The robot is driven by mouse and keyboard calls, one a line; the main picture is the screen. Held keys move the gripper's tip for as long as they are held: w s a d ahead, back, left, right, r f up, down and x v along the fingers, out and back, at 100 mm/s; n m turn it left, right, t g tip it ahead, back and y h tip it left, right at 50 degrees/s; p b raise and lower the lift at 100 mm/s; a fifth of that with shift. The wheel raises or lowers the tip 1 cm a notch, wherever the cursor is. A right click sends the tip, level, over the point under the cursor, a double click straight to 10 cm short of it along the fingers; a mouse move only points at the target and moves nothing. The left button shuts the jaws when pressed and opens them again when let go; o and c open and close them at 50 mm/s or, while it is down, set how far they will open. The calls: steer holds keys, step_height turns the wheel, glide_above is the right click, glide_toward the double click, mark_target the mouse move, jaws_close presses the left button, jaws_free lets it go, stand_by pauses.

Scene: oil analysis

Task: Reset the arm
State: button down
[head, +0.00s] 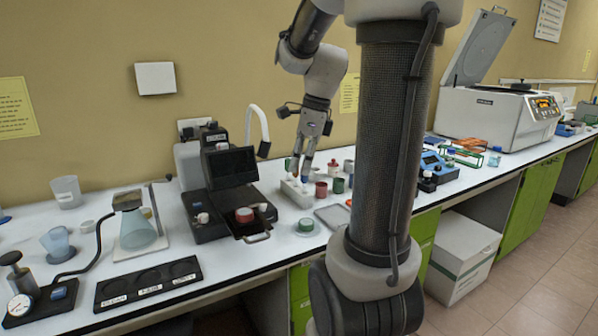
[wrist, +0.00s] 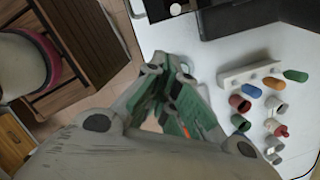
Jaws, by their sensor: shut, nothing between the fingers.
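My gripper (head: 299,178) hangs pointing down over the bench, above a small white rack (head: 298,193) and close to it. In the wrist view my gripper (wrist: 172,68) is shut and empty, with its fingers converging over the bench edge. The white rack (wrist: 243,72) also shows there, to the right of the fingers. My arm comes down from the upper middle of the head view, and my column hides part of the bench.
Small jars, including a red one (head: 321,190), stand beside the rack. A black instrument with a screen (head: 231,167) stands left of it. A white centrifuge with a raised lid (head: 495,118) is at the right. A black labelled tray (head: 148,284) lies front left.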

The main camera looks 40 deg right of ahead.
stand_by(0.5)
steer(key=s+a+n+t+h, duration=0.1)
steer(key=s+a+n, duration=0.3)
steer(key=n, duration=0.9)
steer(key=s+a+n+t+h, duration=0.1)
steer(key=s+a+n, duration=0.3)
steer(key=s+n, duration=0.4)
steer(key=n, duration=0.5)
steer(key=shift+s+r+t, duration=0.3)
steer(key=shift+s, duration=0.05)
steer(key=shift+a, duration=0.15)
